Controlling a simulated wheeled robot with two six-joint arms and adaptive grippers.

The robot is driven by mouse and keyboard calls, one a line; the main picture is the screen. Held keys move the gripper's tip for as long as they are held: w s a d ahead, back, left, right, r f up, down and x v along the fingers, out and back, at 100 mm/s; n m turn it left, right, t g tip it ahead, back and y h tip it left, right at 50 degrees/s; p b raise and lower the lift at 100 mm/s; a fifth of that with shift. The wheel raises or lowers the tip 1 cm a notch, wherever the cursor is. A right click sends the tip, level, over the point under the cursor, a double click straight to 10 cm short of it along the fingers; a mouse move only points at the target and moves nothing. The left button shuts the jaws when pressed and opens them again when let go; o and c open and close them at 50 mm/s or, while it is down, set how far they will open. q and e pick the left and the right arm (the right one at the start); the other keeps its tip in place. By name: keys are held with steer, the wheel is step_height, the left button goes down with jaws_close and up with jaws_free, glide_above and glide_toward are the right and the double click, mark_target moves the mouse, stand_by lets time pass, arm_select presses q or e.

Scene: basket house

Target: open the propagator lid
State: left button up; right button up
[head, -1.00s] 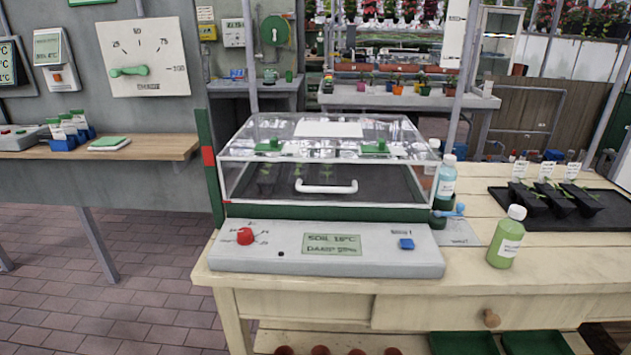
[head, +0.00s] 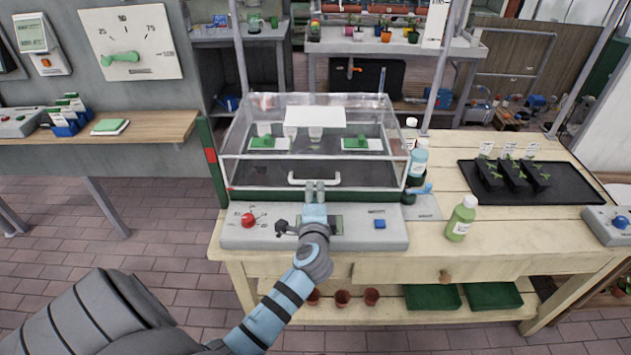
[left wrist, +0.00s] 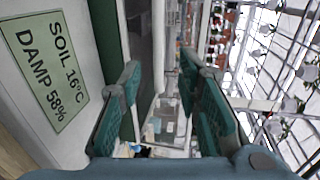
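The propagator's clear lid (head: 352,140) is shut on its dark green base (head: 378,196). The white lid handle (head: 314,179) is on the lid's front face. My left gripper (head: 315,188) is in front of the lid, just below and close to the handle. In the left wrist view this gripper (left wrist: 160,72) has its two teal fingers spread, with a pale bar showing in the gap beyond them. I cannot tell whether it touches the handle. My right gripper is not in view.
The grey control panel (head: 350,240) with a red knob (head: 248,220) and blue button (head: 380,224) lies under my left gripper. Bottles (head: 418,162) stand close to the lid's right side. A green bottle (head: 461,218) and seedling tray (head: 560,190) are further right.

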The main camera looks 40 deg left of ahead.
mark_target(315, 183)
arm_select(q)
steer(key=b+x, duration=0.1)
steer(key=x, duration=0.6)
steer(key=shift+w+a+f, duration=0.15)
steer(key=shift+w+a, duration=0.1)
steer(key=shift+w, duration=0.05)
jaws_close()
